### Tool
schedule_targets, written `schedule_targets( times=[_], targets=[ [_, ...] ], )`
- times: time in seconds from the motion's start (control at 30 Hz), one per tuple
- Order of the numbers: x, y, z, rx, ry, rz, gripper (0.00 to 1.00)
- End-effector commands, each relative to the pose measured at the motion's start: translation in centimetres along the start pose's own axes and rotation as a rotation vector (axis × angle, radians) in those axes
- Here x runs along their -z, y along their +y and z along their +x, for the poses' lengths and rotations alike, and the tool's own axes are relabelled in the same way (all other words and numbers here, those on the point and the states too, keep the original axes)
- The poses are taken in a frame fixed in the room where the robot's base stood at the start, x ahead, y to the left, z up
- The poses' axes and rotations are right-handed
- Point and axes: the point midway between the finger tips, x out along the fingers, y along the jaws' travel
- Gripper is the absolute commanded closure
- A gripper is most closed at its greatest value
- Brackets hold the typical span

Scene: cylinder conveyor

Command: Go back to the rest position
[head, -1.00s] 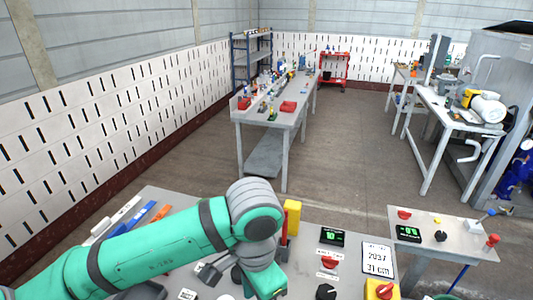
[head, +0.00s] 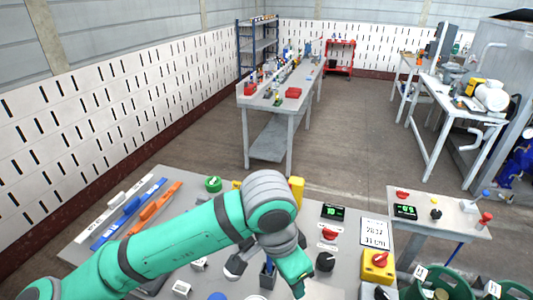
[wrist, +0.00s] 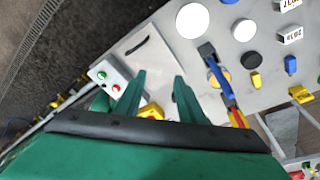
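My green arm reaches across the near grey table (head: 160,181) in the head view. My gripper (head: 298,288) is at the bottom middle there, partly cut off by the frame edge. In the wrist view, the two green fingers of my gripper (wrist: 158,88) are spread apart. Nothing shows between them but the light panel behind. The task names no object.
Blue (head: 128,213) and orange (head: 155,208) bars lie at left. A long workbench (head: 257,102) stands beyond open floor.

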Motion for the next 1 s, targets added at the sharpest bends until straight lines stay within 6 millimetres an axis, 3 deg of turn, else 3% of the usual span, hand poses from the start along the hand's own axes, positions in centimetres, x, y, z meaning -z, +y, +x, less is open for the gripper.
schedule_targets(
  times=[0.33,0.6,0.8,1.0],
  targets=[
    [8.4,2.4,0.5,-0.081,0.356,0.021,0.64],
    [16.1,4.2,-1.6,-0.165,0.745,-0.02,0.64],
    [19.8,4.4,-3.7,-0.214,1.005,-0.093,0.64],
    [21.7,3.6,-5.3,-0.244,1.236,-0.206,0.64]
  ],
)
